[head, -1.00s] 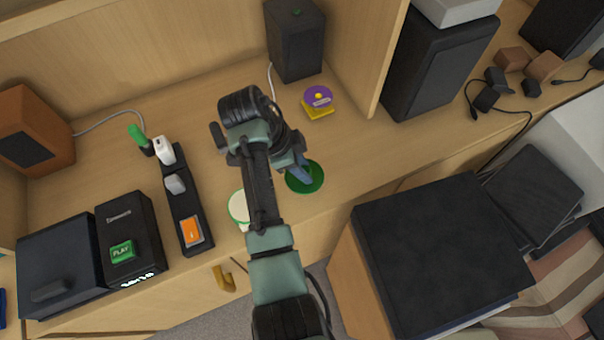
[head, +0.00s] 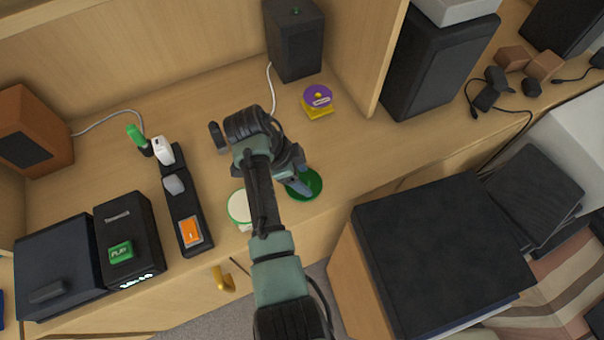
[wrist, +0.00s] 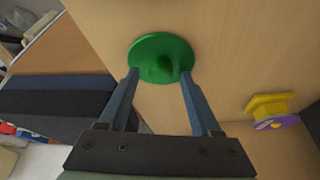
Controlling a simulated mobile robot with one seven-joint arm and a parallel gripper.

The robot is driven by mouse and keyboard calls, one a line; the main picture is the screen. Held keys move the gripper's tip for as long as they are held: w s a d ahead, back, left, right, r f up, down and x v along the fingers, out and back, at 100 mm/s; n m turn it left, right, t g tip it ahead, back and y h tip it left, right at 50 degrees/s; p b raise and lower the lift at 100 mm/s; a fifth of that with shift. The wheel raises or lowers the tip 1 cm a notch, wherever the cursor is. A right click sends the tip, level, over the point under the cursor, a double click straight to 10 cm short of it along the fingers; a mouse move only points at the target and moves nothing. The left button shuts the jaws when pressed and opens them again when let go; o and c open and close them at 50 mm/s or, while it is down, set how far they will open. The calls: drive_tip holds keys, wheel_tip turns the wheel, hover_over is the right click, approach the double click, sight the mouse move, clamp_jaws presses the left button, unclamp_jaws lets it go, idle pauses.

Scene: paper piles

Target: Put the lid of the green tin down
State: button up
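The green tin's lid (head: 309,194) is a round green disc near the desk's front edge, and it appears to lie flat on the wood. In the wrist view the lid (wrist: 146,50) shows its knob (wrist: 162,70) facing the camera. My gripper (wrist: 161,76) is open, with one finger on either side of the knob and a gap at each side. In the head view my gripper (head: 298,186) is over the lid and partly covers it. The tin (head: 238,206), pale with a green rim, stands left of the lid, partly hidden by my arm.
A purple and yellow object (head: 318,101) lies behind the lid, before a dark speaker (head: 298,45). A power strip (head: 184,205) and a black box (head: 128,235) are to the left. A black-topped cabinet (head: 440,250) is at front right. Bare desk surrounds the lid's right side.

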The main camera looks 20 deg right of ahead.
drive_tip(key=v, duration=1.2)
drive_tip(key=shift+p, duration=0.3)
